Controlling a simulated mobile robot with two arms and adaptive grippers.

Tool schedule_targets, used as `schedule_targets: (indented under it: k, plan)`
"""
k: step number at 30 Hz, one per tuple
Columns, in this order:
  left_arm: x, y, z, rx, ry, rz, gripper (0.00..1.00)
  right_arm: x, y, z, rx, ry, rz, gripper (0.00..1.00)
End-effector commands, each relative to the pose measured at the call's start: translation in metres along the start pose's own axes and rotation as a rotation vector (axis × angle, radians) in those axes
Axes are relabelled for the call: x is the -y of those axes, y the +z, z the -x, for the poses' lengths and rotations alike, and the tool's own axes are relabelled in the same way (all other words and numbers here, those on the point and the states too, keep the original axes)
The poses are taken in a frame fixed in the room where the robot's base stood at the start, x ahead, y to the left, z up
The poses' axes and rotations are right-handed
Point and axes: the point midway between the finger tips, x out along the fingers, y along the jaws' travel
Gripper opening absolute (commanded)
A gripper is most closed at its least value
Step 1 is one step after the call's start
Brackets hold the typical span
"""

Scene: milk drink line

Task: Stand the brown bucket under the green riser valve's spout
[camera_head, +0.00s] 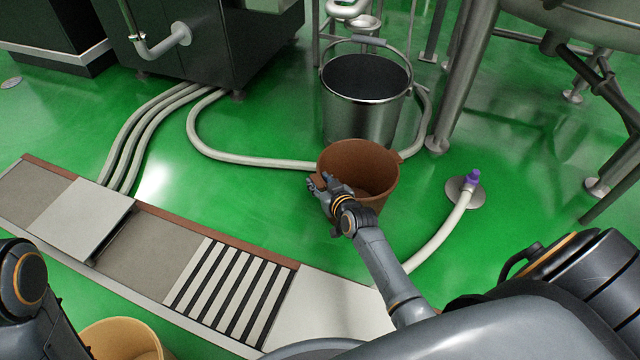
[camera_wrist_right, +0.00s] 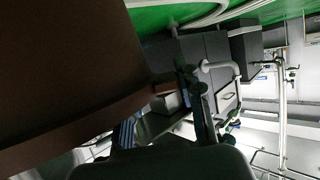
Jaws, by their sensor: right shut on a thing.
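The brown bucket (camera_head: 360,158) is upright in the head view, in front of a steel bucket; I cannot tell if it touches the floor. My right gripper (camera_head: 322,184) is shut on a lug at the bucket's near left rim. In the right wrist view the bucket's dark brown wall (camera_wrist_right: 70,70) fills the left side, and the lug (camera_wrist_right: 165,88) sits between the fingers of the gripper (camera_wrist_right: 172,102). I cannot make out a green riser valve or its spout in either view. My left gripper is out of view; only part of the left arm shows.
A steel bucket (camera_head: 364,105) stands right behind the brown one. Pale hoses (camera_head: 240,158) run across the green floor. A tan bucket (camera_head: 125,342) is at the lower left. Tank legs (camera_head: 465,85) stand at right.

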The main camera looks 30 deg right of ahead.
Motion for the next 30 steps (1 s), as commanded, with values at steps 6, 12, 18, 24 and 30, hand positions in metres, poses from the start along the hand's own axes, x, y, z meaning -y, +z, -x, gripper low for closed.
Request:
schedule_targets:
  k: [6,12,18,24,30]
  plan:
    - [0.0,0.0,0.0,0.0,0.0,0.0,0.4,0.001,0.002,0.0,0.004,-0.001,-0.004,0.58]
    - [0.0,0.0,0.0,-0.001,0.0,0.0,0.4,0.001,0.001,0.0,0.003,-0.001,-0.003,0.58]
    - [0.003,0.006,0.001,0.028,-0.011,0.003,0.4,0.0,-0.001,0.016,0.004,-0.001,-0.001,0.58]
    - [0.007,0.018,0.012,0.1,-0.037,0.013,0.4,0.001,-0.003,0.056,0.007,-0.002,-0.001,0.58]
    - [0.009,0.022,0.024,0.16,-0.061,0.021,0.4,0.0,-0.003,0.094,0.004,-0.001,-0.002,0.58]
